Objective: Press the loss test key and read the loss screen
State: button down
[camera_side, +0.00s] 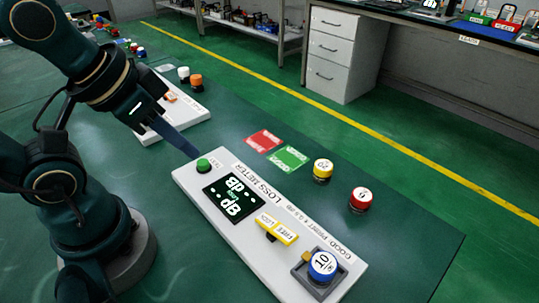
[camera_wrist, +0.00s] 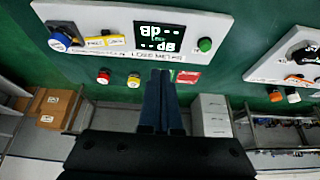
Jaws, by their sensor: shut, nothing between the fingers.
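The white loss meter (camera_side: 262,235) lies on the green table; in the wrist view its panel (camera_wrist: 205,20) is upside down. Its green test key (camera_side: 203,165) is at the panel's far left end and appears in the wrist view (camera_wrist: 205,45). The dark loss screen (camera_side: 232,199) is lit with two "dB" lines, also visible in the wrist view (camera_wrist: 160,37); small marks precede them, and I read no digits. My gripper (camera_side: 192,154) is shut and empty, its tips just behind the key in the side view. Contact with the key cannot be told.
A blue-topped "10" piece (camera_side: 322,264) sits in a grey holder on the meter, beside a yellow lock/free label (camera_side: 285,232). Red (camera_side: 264,140) and green (camera_side: 289,157) cards lie behind. Yellow (camera_side: 322,169) and red (camera_side: 360,200) capped pieces stand right. Another white panel (camera_side: 185,122) is behind my gripper.

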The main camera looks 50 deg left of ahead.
jog(key=w+a+r+m+t, duration=0.3)
jog(key=w+r+m+t, duration=0.15)
jog(key=w+r, duration=0.2)
jog(key=w+a+r+m+t, duration=0.3)
jog(key=w+r+m+t, duration=0.15)
jog(key=w+t, duration=0.2)
jog(key=s+a+f+m+g+h, duration=0.3)
jog(key=s+f+g, duration=0.4)
jog(key=f, duration=0.5)
jog(key=shift+s+a+f+m+g+h, duration=0.2)
jog(key=shift+a+m+g+h, duration=0.3)
jog(key=shift+a+m, duration=0.4)
